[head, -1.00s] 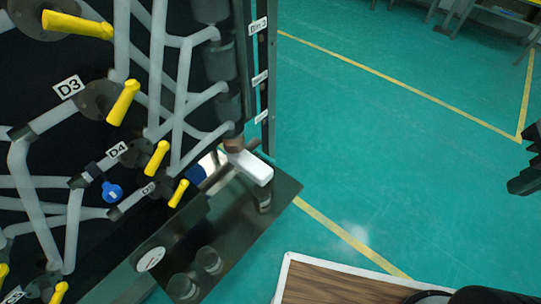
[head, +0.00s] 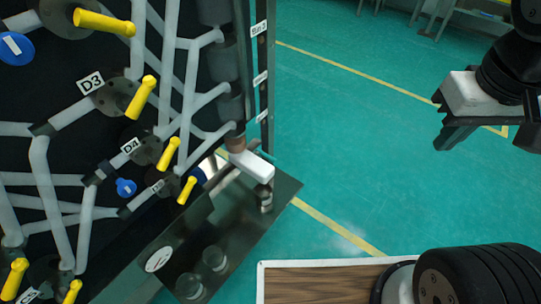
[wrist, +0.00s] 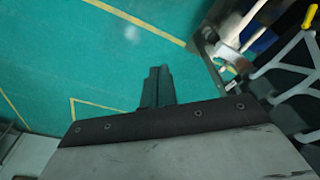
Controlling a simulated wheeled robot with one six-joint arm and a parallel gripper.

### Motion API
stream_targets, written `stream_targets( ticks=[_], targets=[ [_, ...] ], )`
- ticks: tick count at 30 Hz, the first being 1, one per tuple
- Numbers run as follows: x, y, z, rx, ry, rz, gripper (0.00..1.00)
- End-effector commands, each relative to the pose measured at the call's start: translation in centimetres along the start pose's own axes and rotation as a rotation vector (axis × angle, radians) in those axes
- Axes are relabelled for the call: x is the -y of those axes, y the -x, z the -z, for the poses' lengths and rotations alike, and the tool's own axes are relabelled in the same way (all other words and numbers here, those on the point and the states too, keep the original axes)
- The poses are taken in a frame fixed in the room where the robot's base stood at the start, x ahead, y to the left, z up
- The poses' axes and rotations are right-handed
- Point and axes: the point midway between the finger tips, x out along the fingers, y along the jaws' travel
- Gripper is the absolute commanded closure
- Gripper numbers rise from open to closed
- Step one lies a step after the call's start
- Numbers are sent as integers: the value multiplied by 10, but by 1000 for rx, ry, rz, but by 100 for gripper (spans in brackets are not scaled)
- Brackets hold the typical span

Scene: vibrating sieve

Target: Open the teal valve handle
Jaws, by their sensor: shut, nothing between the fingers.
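No teal valve handle can be made out in either view; the handles I see are yellow, blue or white. On the pipe panel at the left of the head view are yellow handles, one by the D3 label (head: 142,98) and one by the D4 label (head: 168,153). My gripper (head: 449,138) is at the upper right of the head view, over the open floor and well apart from the panel. Its fingers are together and empty; they also show in the wrist view (wrist: 157,86), pointing at the green floor.
A blue round knob (head: 126,187) sits below D4, and another blue disc (head: 16,48) is at the far left. A dark tray (head: 228,240) with a white block (head: 252,166) juts out from the panel. The floor (head: 350,120) between panel and gripper is clear.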

Motion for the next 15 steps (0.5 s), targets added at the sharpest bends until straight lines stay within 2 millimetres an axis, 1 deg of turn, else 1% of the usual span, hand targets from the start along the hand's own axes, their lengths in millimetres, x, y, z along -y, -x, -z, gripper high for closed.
stream_targets(
  ticks=[2,5,6,8,9,11,12,14,15],
  targets=[
    [0,-13,22,-18,33,-14,100],
    [3,-36,62,-69,102,-35,100],
    [6,-48,80,-94,135,-42,100],
    [11,-67,106,-134,189,-52,100],
    [16,-80,122,-160,225,-56,100],
    [24,-100,145,-201,282,-59,100],
    [30,-114,159,-227,321,-59,100],
    [42,-137,178,-268,380,-55,100],
    [51,-152,190,-295,420,-50,100]
  ],
)
